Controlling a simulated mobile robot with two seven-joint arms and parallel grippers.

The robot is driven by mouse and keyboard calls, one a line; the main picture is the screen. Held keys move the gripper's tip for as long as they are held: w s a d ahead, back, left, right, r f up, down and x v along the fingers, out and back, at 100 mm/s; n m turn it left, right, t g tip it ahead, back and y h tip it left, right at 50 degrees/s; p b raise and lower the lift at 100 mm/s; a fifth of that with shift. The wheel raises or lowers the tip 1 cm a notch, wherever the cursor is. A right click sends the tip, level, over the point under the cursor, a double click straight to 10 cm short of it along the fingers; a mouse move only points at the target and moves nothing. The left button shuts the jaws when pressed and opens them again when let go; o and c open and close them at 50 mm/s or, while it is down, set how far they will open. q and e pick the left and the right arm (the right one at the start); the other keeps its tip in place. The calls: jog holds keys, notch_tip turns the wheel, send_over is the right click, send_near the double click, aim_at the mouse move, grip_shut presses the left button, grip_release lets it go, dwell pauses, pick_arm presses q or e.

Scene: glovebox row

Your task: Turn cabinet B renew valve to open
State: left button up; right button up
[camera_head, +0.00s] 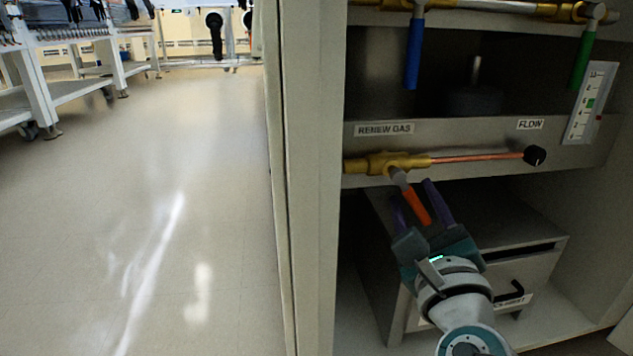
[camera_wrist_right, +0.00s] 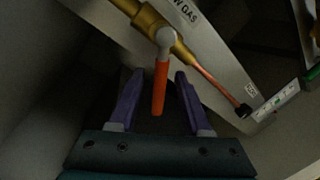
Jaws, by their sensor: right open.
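The renew valve is a brass body (camera_head: 385,162) under the "RENEW GAS" label (camera_head: 384,129), with an orange-sleeved lever (camera_head: 417,207) that points down and slightly right in the head view. My right gripper (camera_head: 413,193) has its purple fingers apart, one on each side of the orange lever. The right wrist view shows the orange lever (camera_wrist_right: 160,88) between the two fingers (camera_wrist_right: 155,80), with visible gaps on both sides. Whether the lever lies fully at finger depth is hard to tell. My left gripper is not in view.
A copper pipe (camera_head: 478,157) runs right from the valve to a black knob (camera_head: 535,155). A blue lever (camera_head: 413,53) and a green lever (camera_head: 583,57) hang above. A flow gauge (camera_head: 590,103) is at right. A drawer box (camera_head: 530,265) stands below. Open floor (camera_head: 150,220) lies left of the cabinet post (camera_head: 305,180).

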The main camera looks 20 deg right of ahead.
jog(key=p+v, duration=0.3)
jog(key=v, duration=0.7)
jog(key=shift+c, duration=0.2)
